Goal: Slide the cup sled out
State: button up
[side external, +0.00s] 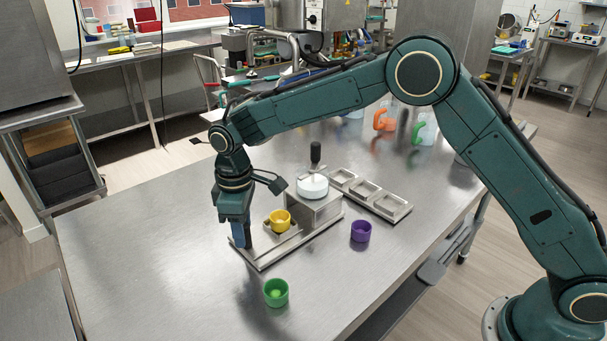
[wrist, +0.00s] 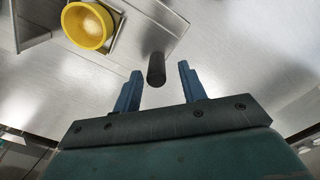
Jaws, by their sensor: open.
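The depositor (side external: 323,208) is a metal block on a base plate, with a white round top and an upright black lever. A yellow cup (side external: 280,221) sits on the cup sled at the block's front; the cup also shows in the wrist view (wrist: 87,26). The sled shows in the wrist view as a flat metal plate (wrist: 135,32) with a black peg-like handle (wrist: 156,68) at its end. My gripper (side external: 241,238) is low at the sled's outer end. In the wrist view its blue fingers (wrist: 160,72) are open, one on each side of the handle, with gaps showing.
A green cup (side external: 276,293) stands in front of the depositor and a purple cup (side external: 361,231) to its right. A metal tray with square pockets (side external: 398,209) lies behind. Jugs with orange and green handles stand farther back. The table's left side is clear.

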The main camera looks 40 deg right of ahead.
notch_tip(320, 180, up, 13)
dwell(0.6)
jog(key=shift+r, duration=0.1)
jog(key=s+d+r+m+t, duration=0.35)
jog(key=s+d+r, duration=0.75)
jog(key=s+d, duration=0.4)
jog(key=s+d+f+m+t, duration=0.1)
jog(key=s+d+f+m, duration=0.1)
jog(key=s, duration=0.7)
jog(key=s+d+f+m+t, duration=0.1)
jog(key=s+d+f+m, duration=0.2)
jog(key=s, duration=0.6)
jog(key=shift+d+f, duration=0.5)
jog(key=shift+d, duration=0.5)
